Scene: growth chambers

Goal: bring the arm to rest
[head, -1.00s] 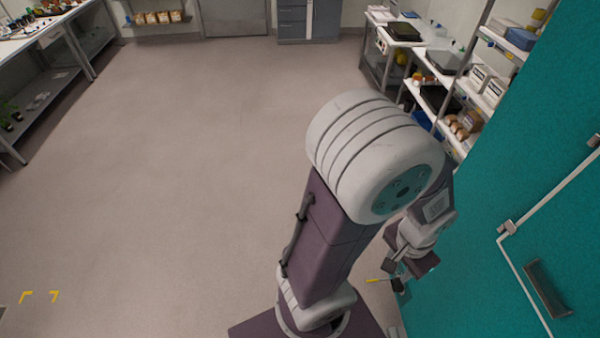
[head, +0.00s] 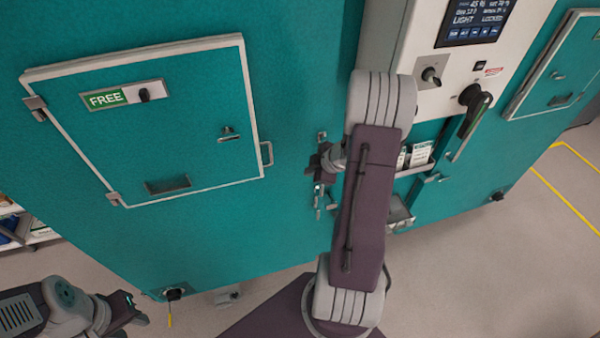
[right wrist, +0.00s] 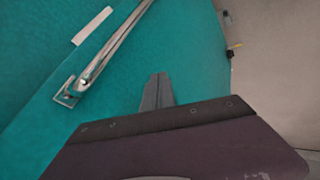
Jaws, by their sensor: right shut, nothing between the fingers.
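My right arm rises in the middle of the head view, in front of a teal growth chamber (head: 290,225). My right gripper (head: 319,200) is beside the upper arm link, partly hidden by it, close to the chamber front. In the right wrist view its fingers (right wrist: 157,92) are together with nothing between them, in front of the teal face. My left gripper (head: 140,309) is at the lower left of the head view, low and near the chamber's bottom edge. I see nothing held in it, but its finger gap is unclear.
A chamber door marked FREE (head: 160,125) is shut at the left. A white control panel (head: 425,60) with a black handle (head: 475,105) and a small holder with packets (head: 420,155) are right of my arm. A metal handle (right wrist: 110,55) crosses the wrist view. Open floor (head: 500,265) lies at right.

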